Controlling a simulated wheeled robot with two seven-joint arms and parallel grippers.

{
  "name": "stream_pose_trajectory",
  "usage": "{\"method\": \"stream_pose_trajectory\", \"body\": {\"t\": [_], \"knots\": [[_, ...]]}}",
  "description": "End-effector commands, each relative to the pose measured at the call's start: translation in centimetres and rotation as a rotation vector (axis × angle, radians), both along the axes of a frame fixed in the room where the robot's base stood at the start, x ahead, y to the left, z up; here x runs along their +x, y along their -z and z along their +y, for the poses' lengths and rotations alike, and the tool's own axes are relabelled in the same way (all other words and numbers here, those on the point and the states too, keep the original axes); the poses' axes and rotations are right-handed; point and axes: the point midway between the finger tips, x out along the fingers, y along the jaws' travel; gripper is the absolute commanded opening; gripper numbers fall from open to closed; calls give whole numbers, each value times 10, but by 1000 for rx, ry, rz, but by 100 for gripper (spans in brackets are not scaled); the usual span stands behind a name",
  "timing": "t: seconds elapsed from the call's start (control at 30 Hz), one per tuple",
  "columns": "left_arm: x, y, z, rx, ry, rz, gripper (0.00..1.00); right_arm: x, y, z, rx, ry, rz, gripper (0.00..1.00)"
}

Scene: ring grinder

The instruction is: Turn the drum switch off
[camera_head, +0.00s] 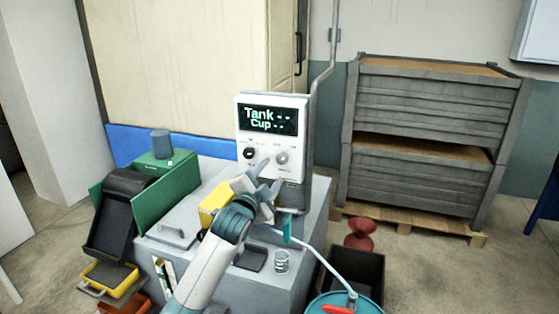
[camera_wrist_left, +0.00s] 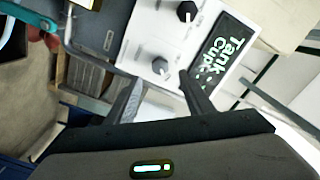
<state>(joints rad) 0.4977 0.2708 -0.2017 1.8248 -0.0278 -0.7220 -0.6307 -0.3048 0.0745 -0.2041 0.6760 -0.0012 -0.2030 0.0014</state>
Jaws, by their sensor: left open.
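A white control box (camera_head: 272,146) with a lit screen reading "Tank" and "Cup" stands at the back of the machine. Its front carries a left black knob (camera_head: 249,153) and a right knob (camera_head: 281,158); their labels are too small to read. My left gripper (camera_head: 270,177) is open in front of the box, just below the knobs. In the left wrist view, my left gripper (camera_wrist_left: 160,76) has its fingertips on either side of the right knob (camera_wrist_left: 160,66) in the picture; contact cannot be told. The left knob (camera_wrist_left: 187,11) lies beyond. My right gripper is not in view.
A green machine part (camera_head: 165,185) stands left of my arm. A yellow block (camera_head: 214,202) and a glass beaker (camera_head: 281,262) sit on the machine top. A teal-rimmed drum (camera_head: 344,303) is at the lower right. Stacked grey crates (camera_head: 430,115) stand behind.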

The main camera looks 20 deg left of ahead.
Motion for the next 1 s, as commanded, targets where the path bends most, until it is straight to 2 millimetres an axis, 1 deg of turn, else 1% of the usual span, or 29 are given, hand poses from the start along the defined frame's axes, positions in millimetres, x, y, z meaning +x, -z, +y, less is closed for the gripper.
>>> {"method": "stream_pose_trajectory", "body": {"t": [0.03, 0.23, 0.3, 0.5, 0.7, 1.0], "knots": [[8, -2, -1, -1, -1, 1, 48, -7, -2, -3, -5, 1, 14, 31], [38, -2, -2, -2, 0, 0, 48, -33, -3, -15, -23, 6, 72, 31], [48, -2, -2, -2, 0, 1, 48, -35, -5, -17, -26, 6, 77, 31], [71, -1, -2, -1, 0, 1, 48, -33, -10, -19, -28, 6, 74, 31], [82, -1, -3, -1, 0, 0, 48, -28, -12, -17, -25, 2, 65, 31], [84, 0, -3, -1, 0, 0, 48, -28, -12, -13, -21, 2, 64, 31]]}}
